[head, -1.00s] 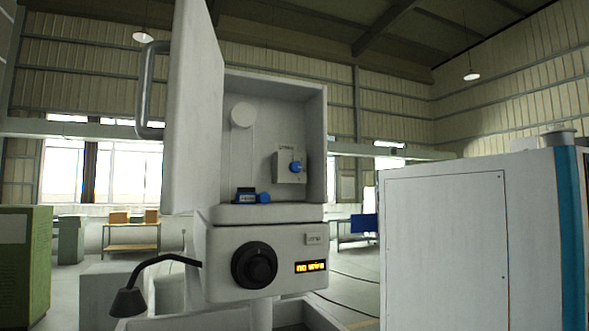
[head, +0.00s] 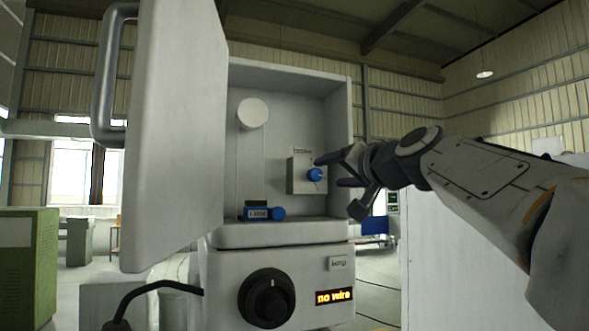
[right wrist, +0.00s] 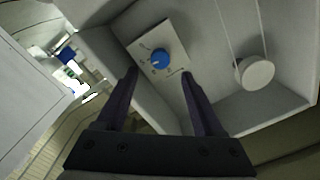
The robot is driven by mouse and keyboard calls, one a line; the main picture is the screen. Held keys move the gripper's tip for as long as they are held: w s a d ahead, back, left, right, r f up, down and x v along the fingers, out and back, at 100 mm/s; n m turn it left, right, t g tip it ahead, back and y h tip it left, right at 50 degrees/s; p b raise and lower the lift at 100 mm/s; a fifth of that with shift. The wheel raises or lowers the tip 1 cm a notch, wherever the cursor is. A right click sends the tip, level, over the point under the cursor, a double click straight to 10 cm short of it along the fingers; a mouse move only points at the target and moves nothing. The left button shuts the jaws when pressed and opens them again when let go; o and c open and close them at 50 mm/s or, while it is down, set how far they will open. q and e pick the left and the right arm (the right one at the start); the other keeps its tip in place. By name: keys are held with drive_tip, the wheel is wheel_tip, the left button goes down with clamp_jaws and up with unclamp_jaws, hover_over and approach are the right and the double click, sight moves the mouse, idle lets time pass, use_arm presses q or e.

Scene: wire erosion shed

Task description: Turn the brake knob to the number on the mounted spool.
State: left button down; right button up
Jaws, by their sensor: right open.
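The blue brake knob (head: 314,174) is on a small light-grey box (head: 299,177) inside the open cabinet. In the right wrist view the knob (right wrist: 160,60) sits on its marked plate (right wrist: 177,40); the markings are too small to read. My right gripper (head: 336,171) is open at the cabinet's right side, its fingers pointing toward the knob. In the wrist view the open fingers (right wrist: 159,74) straddle the line to the knob, with nothing between them. A white disc (head: 252,113) is on the back wall; I see no number on it. My left gripper is out of view.
The cabinet door (head: 172,130) stands open at the left. A blue item with a dark label (head: 258,213) lies on the cabinet floor. Below are a black dial (head: 266,298) and a display (head: 335,296) reading "no wire". The cabinet's right wall (head: 338,130) is close to my gripper.

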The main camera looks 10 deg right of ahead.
sight(317, 175)
drive_tip(key=p+x, duration=0.2)
drive_tip(key=x, duration=0.3)
drive_tip(key=shift+w+a+r, duration=0.1)
drive_tip(key=shift+w, duration=0.55)
drive_tip(key=shift+c, duration=0.3)
drive_tip(key=shift+a, duration=0.1)
clamp_jaws()
drive_tip(key=shift+m, duration=0.3)
drive_tip(key=m, duration=0.3)
drive_tip(key=shift+m, duration=0.4)
drive_tip(key=m, duration=0.5)
drive_tip(key=shift+m, duration=0.3)
drive_tip(key=shift+f, duration=0.2)
